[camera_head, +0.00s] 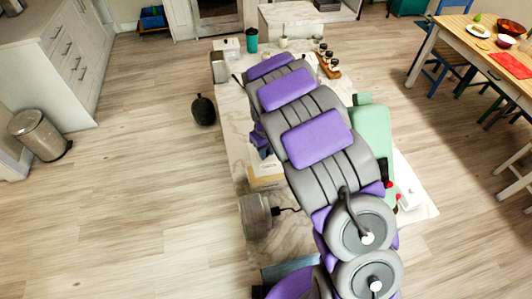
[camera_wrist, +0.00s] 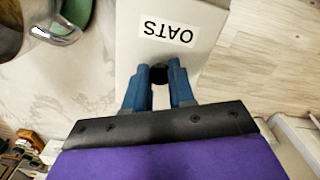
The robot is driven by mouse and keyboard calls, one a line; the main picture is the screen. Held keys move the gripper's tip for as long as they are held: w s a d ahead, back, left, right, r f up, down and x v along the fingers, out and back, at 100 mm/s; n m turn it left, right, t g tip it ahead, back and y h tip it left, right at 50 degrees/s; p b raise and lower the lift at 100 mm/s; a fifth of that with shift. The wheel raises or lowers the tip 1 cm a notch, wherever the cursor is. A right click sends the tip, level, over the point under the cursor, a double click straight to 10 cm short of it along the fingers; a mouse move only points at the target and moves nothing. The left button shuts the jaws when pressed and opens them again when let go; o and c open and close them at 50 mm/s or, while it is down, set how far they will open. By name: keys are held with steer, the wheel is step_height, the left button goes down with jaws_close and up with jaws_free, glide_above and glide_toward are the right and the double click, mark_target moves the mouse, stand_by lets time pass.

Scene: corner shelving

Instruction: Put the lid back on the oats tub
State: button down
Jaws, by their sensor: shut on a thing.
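In the wrist view the oats tub (camera_wrist: 193,56) is a pale box-like container, with its OATS label upside down in the picture. My gripper (camera_wrist: 160,66) has two blue fingers shut on a small black knob (camera_wrist: 160,75), just below the label in the picture. The knob looks like the lid's handle. The lid's edges cannot be told apart from the pale tub behind it, so I cannot tell whether it is seated or held apart. In the head view my arm hides the gripper, and I cannot pick out the tub there.
A marble-topped island (camera_head: 233,130) lies under my arm. A teal cup (camera_head: 252,41) and several dark-lidded jars (camera_head: 325,57) stand at its far end. In the wrist view a shiny metal vessel (camera_wrist: 50,22) is close at the upper left. Wooden floor surrounds the island.

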mark_target(267, 158)
steer(key=shift+w+f, duration=0.15)
steer(key=shift+f, duration=0.45)
step_height(267, 158, down, 6)
steer(key=b, duration=0.1)
steer(key=shift+b, duration=0.4)
steer(key=shift+s+d, duration=0.15)
steer(key=shift+s, duration=0.05)
stand_by(0.6)
steer(key=shift+f+p, duration=0.15)
steer(key=shift+p, duration=0.15)
stand_by(1.7)
steer(key=c, duration=0.9)
jaws_free()
steer(key=shift+o, duration=0.6)
